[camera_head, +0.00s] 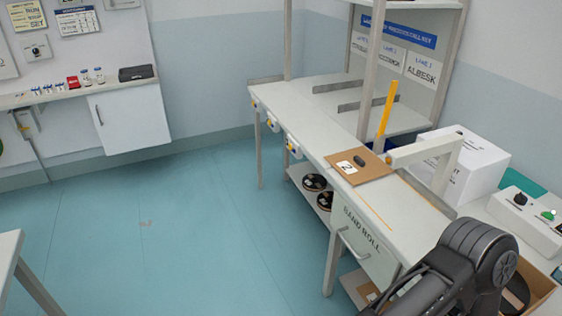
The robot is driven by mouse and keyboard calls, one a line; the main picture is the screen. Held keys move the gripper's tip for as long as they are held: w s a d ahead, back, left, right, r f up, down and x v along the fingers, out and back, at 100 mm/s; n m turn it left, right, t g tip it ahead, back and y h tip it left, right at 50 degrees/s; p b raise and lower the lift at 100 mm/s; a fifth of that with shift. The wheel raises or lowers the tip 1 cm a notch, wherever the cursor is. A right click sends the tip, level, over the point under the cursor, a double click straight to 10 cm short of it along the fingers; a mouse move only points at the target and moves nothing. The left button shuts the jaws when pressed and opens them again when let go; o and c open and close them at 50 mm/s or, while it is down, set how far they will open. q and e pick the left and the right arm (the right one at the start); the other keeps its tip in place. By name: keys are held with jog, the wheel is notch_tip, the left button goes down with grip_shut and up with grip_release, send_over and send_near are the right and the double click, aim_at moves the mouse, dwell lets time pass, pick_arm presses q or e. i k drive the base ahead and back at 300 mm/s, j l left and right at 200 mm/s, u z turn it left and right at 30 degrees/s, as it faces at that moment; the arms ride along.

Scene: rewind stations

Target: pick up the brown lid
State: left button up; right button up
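A flat brown lid (375,173) lies on the white workbench (300,108), near its front edge. It has a white label with a black number 2 and a small dark handle on top. A dark link of my own arm is at the lower right, in front of the bench. Neither of my grippers shows in this view, so their state is hidden.
A yellow upright bar (387,113) and a beige bar (420,150) stand close behind the lid. A white box (474,167) and a control box (527,218) are to the right. Dark rolls (314,183) sit on the lower shelf.

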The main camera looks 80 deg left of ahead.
aim_at(359, 165)
jog(key=u, duration=2.1)
